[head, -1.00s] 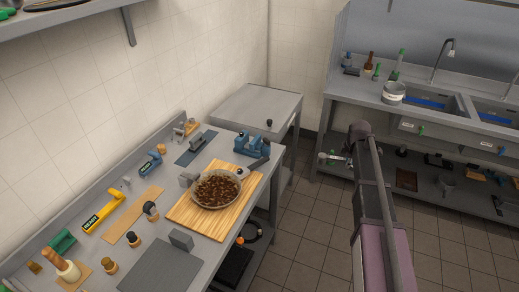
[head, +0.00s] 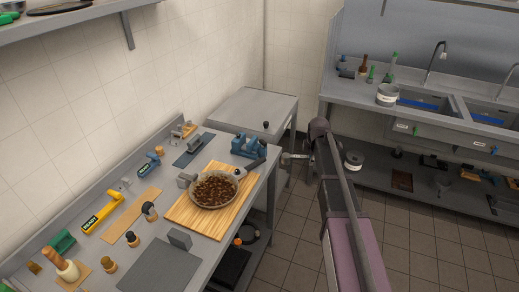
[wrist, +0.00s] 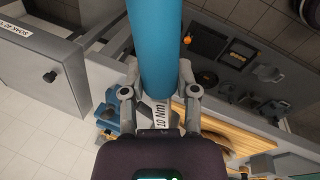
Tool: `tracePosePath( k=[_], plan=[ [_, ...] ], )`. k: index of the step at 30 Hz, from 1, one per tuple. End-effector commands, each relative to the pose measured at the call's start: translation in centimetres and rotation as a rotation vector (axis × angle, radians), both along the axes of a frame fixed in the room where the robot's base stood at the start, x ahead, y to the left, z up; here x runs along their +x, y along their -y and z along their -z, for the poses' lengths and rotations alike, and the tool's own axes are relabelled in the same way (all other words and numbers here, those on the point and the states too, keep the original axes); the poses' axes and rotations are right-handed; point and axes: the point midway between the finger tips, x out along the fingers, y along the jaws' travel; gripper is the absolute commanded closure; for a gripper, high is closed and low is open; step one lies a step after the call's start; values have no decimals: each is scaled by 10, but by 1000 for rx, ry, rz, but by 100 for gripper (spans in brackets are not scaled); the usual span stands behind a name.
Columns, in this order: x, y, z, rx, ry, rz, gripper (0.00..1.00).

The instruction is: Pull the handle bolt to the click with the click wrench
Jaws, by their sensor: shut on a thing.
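The thick blue grip of the click wrench (wrist: 152,45) fills the upper middle of the wrist view. The handle bolt is too small to tell.
A blue vise (head: 247,146) stands at the bench's far corner, close to the pan handle; it shows in the wrist view (wrist: 108,122). Beyond is a grey cabinet (head: 256,108). Several tools lie along the bench's left side. The floor (head: 295,255) before the bench is clear.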

Motion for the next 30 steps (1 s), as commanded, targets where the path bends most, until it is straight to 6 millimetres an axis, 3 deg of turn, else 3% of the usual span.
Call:
tracePosePath(
  k=[8, 14, 30],
  plan=[
    [1, 4, -1, 0, 0, 5, 100],
    [3, -19, -8, 0, 0, -10, 100],
    [-1, -166, -39, -1, 1, -106, 100]
  ],
)
